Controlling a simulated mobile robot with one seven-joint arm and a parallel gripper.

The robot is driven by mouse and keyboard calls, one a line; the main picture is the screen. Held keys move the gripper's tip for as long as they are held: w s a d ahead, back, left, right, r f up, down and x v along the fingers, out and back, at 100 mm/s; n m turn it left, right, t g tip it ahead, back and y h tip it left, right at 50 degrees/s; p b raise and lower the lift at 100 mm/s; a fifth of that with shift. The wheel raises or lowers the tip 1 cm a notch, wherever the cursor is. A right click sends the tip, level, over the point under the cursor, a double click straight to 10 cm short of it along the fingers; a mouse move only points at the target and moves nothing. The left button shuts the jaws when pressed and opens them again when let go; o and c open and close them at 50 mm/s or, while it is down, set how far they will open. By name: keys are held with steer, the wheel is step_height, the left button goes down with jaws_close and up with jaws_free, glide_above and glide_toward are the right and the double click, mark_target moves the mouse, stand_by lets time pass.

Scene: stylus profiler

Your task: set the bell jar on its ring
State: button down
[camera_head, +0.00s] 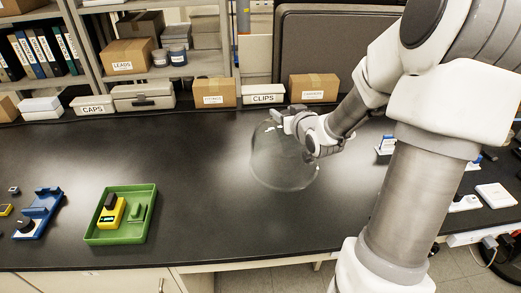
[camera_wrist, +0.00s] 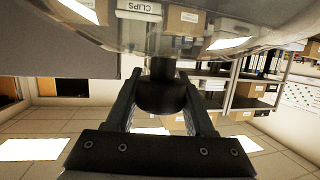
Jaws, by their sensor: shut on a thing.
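The clear glass bell jar (camera_head: 280,168) is upright over the middle of the black bench, with its open rim down. My gripper (camera_head: 274,120) is at the top of the jar. In the wrist view the fingers are shut on the jar's dark knob (camera_wrist: 163,92), and the curved glass (camera_wrist: 190,22) fills the top of the picture. I cannot tell whether the rim touches the bench or hangs just above it. I cannot make out the ring in either view.
A green tray (camera_head: 91,236) with a yellow device and a blue fixture (camera_head: 40,212) are at the left. Boxes, including the CLIPS box (camera_head: 264,95), line the back. A white device (camera_head: 496,195) is at the right.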

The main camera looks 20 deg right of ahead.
mark_target(256, 134)
steer(key=a+f, duration=0.1)
steer(key=a, duration=0.1)
steer(key=w+a+f, duration=0.1)
steer(key=a+f, duration=0.1)
steer(key=a, duration=0.1)
steer(key=a+f, duration=0.1)
steer(key=a, duration=0.1)
steer(key=shift+w+a+f, duration=0.3)
steer(key=shift+a+f, duration=0.1)
steer(key=shift+f, duration=2.05)
steer(key=shift+f+b, duration=0.1)
steer(key=shift+b, duration=0.2)
steer(key=shift+c, duration=1.4)
jaws_free()
